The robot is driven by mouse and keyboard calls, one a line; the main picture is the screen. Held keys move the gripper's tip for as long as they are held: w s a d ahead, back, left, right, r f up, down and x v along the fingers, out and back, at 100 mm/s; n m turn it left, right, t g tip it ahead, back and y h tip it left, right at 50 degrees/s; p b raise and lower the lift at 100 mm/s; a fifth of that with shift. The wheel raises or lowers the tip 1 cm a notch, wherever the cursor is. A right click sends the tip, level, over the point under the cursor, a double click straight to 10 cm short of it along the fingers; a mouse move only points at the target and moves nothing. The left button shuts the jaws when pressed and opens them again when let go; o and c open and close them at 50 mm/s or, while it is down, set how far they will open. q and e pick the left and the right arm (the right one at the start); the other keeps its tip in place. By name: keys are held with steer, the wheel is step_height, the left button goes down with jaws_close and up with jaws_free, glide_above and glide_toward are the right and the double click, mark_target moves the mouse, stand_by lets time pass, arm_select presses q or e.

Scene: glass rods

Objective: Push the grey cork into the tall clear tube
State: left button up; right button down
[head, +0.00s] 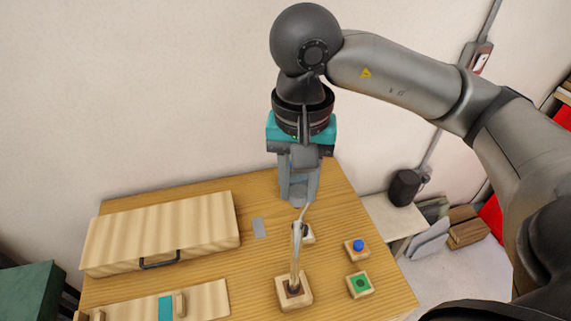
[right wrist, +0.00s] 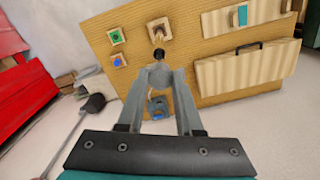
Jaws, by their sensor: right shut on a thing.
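The tall clear tube (head: 296,255) stands nearly upright in a square wooden block (head: 293,292) near the front of the table. My right gripper (head: 299,198) points down above and behind the tube, its fingers close together. In the right wrist view, the right gripper (right wrist: 160,78) is shut on a grey rounded piece, which looks like the grey cork (right wrist: 160,74). A dark round end (right wrist: 158,54) shows just beyond the fingertips there. I cannot tell whether the cork touches the tube. My left gripper is not in view.
A wooden case with a dark handle (head: 160,235) lies at left.

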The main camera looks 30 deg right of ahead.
mark_target(299, 205)
steer(key=shift+s+f+b, duration=0.25)
steer(key=shift+f+b, duration=0.2)
steer(key=shift+f, duration=0.3)
steer(key=shift+s+f, duration=0.1)
steer(key=shift+f, duration=0.3)
steer(key=shift+f+b, duration=0.8)
steer(key=shift+f, duration=0.15)
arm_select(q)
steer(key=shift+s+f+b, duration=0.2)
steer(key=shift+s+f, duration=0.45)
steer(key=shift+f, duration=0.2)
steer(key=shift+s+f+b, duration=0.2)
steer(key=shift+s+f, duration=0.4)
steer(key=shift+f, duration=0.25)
arm_select(e)
steer(key=shift+w+f, duration=0.2)
steer(key=shift+f, duration=0.6)
arm_select(q)
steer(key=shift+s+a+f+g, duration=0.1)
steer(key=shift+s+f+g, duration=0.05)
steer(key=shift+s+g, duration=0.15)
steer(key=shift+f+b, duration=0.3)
steer(key=shift+b, duration=0.1)
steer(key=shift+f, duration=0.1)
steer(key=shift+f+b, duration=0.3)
steer(key=shift+b, duration=0.1)
